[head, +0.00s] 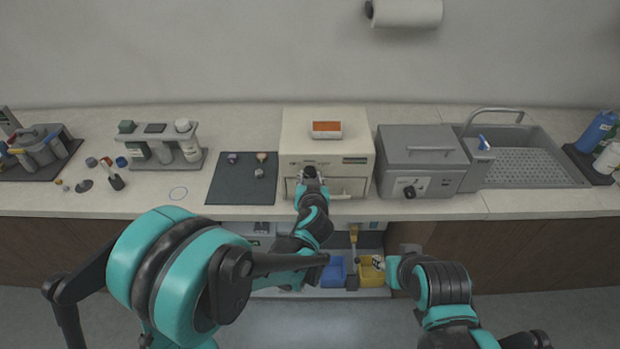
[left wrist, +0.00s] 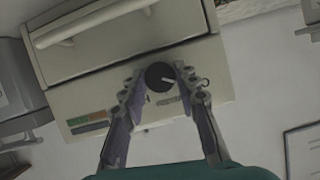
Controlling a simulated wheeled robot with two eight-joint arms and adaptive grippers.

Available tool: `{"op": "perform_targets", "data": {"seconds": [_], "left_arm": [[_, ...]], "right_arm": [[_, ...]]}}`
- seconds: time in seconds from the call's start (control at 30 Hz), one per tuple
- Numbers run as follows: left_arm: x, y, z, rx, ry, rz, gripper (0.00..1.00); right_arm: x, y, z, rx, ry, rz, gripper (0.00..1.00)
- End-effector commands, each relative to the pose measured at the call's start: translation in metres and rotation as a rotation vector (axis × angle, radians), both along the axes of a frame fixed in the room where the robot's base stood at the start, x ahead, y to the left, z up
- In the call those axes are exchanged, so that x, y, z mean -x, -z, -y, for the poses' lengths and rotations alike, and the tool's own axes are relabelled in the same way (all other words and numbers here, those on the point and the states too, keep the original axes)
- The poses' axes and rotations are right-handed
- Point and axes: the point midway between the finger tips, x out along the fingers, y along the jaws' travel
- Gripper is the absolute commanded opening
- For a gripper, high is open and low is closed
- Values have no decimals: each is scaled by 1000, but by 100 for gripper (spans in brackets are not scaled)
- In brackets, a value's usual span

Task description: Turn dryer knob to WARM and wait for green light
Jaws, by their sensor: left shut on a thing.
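The cream dryer (head: 298,135) stands at the middle of the counter, with a handle across its front. Its black round knob (left wrist: 160,76) with a white pointer mark shows in the left wrist view. My left gripper (head: 310,174) is at the dryer's front, its fingertips shut on the sides of the knob. The gripper hides the knob in the head view. Small coloured labels (left wrist: 87,120) are on the front panel; I cannot read them or make out a lit green light. My right gripper (head: 379,263) is low, by the shelf under the counter, its fingers unclear.
A small tray with an orange top (head: 326,129) sits on the dryer. A dark mat (head: 230,192) with small pieces lies left of it. A grey box with a knob (head: 420,160) and a sink (head: 540,155) stand right. Blue (head: 334,271) and yellow bins are below.

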Motion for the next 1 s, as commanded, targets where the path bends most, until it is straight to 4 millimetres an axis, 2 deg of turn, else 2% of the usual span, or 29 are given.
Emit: {"op": "perform_targets", "data": {"seconds": [0.27, 1.0], "left_arm": [[0, 2, 2, -175, 1, 1, 1], [0, 5, 6, -825, 1, 2, 1]], "right_arm": [[0, 9, 0, 0, 0, 0, 40], [0, 48, 0, 0, 0, 0, 40]]}}
